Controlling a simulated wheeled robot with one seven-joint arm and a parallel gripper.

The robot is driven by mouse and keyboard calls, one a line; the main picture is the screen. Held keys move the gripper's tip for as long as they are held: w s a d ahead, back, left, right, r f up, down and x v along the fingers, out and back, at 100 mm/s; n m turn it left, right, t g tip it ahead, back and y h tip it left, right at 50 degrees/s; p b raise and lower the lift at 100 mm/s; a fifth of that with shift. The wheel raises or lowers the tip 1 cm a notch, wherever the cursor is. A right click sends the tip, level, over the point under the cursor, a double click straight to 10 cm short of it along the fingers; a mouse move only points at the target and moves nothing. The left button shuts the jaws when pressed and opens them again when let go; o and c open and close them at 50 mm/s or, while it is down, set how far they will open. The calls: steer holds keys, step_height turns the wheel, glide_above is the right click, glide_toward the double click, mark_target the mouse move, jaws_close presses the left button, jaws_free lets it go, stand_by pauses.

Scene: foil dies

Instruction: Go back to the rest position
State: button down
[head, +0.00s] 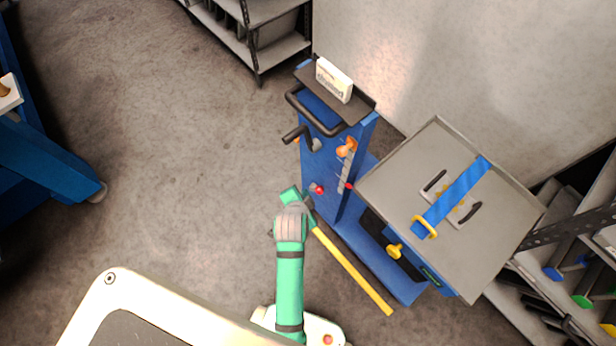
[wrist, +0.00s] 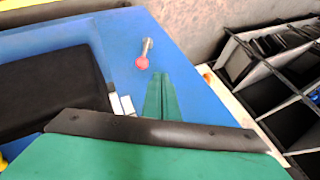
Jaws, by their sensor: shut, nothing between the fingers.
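My gripper (wrist: 160,80) shows in the wrist view as two green fingers, closed together with nothing between them. They point toward a blue panel, just below and right of a red-knobbed metal lever (wrist: 142,63). I cannot tell whether they touch the panel. In the head view my green arm reaches up from the bottom edge to the left side of a blue machine (head: 325,165). The fingertips are not clear in that view.
A grey-topped table (head: 400,190) with a blue strap (head: 460,190) stands right of the machine. A yellow bar (head: 355,272) slants low before the machine. Shelving (head: 255,35) is at the back. A blue bench (head: 40,165) is far left. Floor (head: 180,130) between is clear.

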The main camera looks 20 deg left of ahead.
steer(key=shift+s, duration=0.1)
steer(key=s+d+r+n+t, duration=0.35)
steer(key=s+d, duration=0.45)
steer(key=s, duration=0.3)
steer(key=s+d+r+n+t, duration=0.2)
steer(key=s+d+r, duration=0.1)
steer(key=s+r, duration=0.3)
steer(key=s+d+r+n+t+h, duration=0.1)
steer(key=s+d+r, duration=0.3)
steer(key=r, duration=0.5)
steer(key=shift+s+d+r+n+t, duration=0.2)
steer(key=shift+s+n+t, duration=0.45)
steer(key=shift+s, duration=0.2)
steer(key=shift+w+a, duration=0.1)
